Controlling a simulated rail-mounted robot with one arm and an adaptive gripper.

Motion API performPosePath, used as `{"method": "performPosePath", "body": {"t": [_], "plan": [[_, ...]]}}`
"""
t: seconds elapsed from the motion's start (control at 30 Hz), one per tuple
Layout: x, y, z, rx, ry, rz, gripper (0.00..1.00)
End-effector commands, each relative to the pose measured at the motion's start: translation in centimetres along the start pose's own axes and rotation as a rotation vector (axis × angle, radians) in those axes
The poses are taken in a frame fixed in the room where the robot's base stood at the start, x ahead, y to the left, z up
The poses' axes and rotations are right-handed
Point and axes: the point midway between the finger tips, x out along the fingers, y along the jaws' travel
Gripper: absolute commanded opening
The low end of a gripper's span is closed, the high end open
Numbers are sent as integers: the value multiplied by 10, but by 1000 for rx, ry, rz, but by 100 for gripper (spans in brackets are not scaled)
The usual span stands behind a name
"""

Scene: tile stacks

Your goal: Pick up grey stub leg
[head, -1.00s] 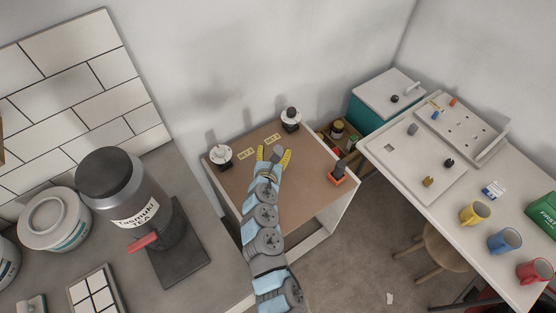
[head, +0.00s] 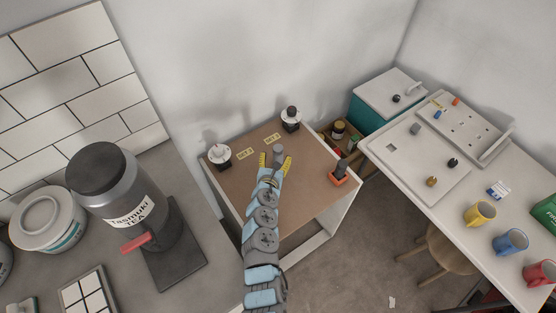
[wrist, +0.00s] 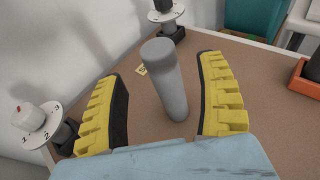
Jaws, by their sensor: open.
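The grey stub leg (wrist: 168,85) is a plain grey cylinder with a wider, rounded top. It stands upright on the brown tabletop (wrist: 245,125), and its top also shows in the head view (head: 278,150). My gripper (wrist: 163,68) is open, with one yellow ribbed finger on each side of the stub leg. Gaps show between the leg and both fingers in the wrist view. In the head view my gripper (head: 275,161) reaches over the brown table, and the lower part of the leg is hidden there.
White-and-black dials stand at the left (head: 219,155) and back (head: 291,118) of the brown table. An orange holder (head: 338,179) with a dark upright piece is at its right edge. A white worktable (head: 410,165) with small pegs and mugs lies farther right.

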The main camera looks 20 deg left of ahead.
Motion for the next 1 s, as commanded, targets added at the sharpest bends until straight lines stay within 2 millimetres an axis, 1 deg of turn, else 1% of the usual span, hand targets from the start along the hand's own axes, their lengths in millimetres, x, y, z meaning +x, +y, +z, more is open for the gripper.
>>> {"method": "performPosePath", "body": {"t": [0.17, 0.5, 0.6, 0.73, 1.0], "plan": [[8, -1, -1, 1, 0, -3, 72], [40, -1, -2, 1, -1, -3, 72], [46, 0, -1, 1, -1, -1, 72], [50, 0, -1, 0, 1, -1, 72], [50, 0, 0, 0, 1, -1, 72]]}}
